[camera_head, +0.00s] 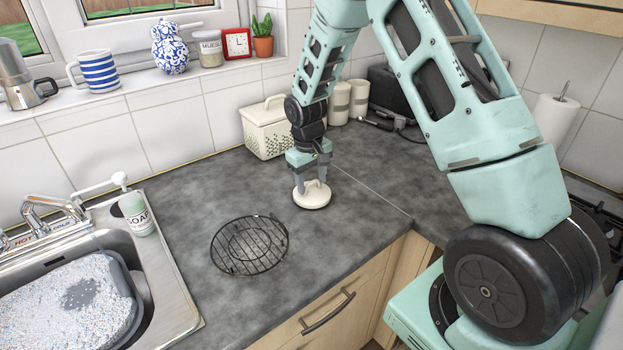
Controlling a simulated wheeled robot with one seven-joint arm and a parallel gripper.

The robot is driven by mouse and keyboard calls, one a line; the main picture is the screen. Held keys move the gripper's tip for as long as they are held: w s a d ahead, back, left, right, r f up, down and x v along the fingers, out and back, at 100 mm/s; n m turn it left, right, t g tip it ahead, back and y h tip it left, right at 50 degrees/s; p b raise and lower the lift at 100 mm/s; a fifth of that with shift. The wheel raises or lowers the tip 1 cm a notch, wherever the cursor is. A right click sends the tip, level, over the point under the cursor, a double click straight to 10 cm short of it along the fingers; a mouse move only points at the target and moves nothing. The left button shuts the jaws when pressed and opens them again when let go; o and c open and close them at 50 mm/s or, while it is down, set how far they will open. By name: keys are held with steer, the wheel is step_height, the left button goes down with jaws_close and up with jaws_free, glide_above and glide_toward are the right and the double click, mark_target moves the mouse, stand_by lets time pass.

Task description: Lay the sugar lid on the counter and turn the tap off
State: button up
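The sugar lid (312,201) is a round cream lid with a looped handle. It is level, at or just above the grey counter, right of the wire rack. My gripper (312,180) points down over it, its two fingers apart on either side of the handle. Whether they press on the handle is too small to tell. The chrome tap (50,203) stands behind the sink at the far left, by red HOT and blue COLD markings. No water stream can be made out. Grey-white suds (50,315) fill a tub in the sink (178,325).
A round black wire rack (250,246) lies between sink and lid. A soap bottle (137,215) stands by the sink's back edge. A cream crock (266,128) and canisters (358,97) stand along the wall. The counter around the rack is clear.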

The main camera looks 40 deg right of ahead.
steer(key=shift+o, duration=1.1)
step_height(320, 180, up, 12)
steer(key=a+b, duration=0.1)
steer(key=b, duration=0.1)
steer(key=s+a+r+n+y, duration=0.1)
steer(key=s+a+r+n, duration=0.1)
steer(key=s+a, duration=0.65)
steer(key=s+a+r+n, duration=0.15)
steer(key=s+a, duration=0.45)
steer(key=a, duration=0.6)
steer(key=s+a+n, duration=0.2)
steer(key=s, duration=0.6)
steer(key=s+a+f+n, duration=0.1)
steer(key=s+a+n, duration=0.1)
steer(key=s, duration=0.6)
steer(key=shift+s+a+f, duration=0.2)
steer(key=shift+a+f, duration=0.1)
steer(key=shift+a, duration=0.05)
